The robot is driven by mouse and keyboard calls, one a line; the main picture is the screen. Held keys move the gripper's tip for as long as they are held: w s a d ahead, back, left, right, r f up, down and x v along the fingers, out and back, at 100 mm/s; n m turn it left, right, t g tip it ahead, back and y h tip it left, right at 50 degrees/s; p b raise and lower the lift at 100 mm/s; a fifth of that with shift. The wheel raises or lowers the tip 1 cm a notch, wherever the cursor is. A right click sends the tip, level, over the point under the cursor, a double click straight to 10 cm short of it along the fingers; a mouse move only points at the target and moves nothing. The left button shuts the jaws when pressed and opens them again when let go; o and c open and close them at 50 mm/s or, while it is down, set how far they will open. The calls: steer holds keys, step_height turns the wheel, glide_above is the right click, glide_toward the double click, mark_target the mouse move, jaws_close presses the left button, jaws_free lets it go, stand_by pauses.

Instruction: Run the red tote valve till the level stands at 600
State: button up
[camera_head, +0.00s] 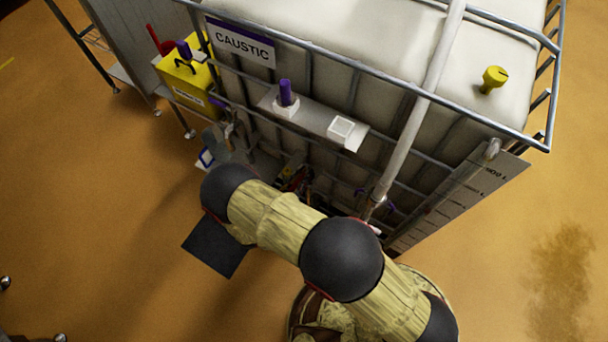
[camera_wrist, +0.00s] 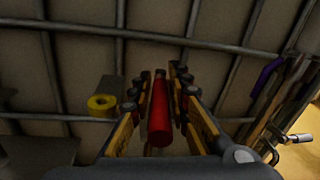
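The red valve handle (camera_wrist: 158,115) stands between the two fingers of my gripper (camera_wrist: 160,88) in the wrist view. The fingers are spread on either side of it, with a visible gap on the right; contact on the left is unclear. In the head view my gripper is low at the front of the tote (camera_head: 400,110), mostly hidden behind my arm. The tote is white in a metal cage. A level scale board (camera_head: 455,200) is on its right corner, with "900 L" near the top; the liquid level cannot be read.
A "CAUSTIC" sign (camera_head: 240,43), a shelf (camera_head: 318,122) with a purple-topped fitting (camera_head: 287,98) and a yellow box (camera_head: 188,84) are at the tote's front and left. Cage bars run close behind.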

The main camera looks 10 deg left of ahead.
jaws_close()
stand_by(0.4)
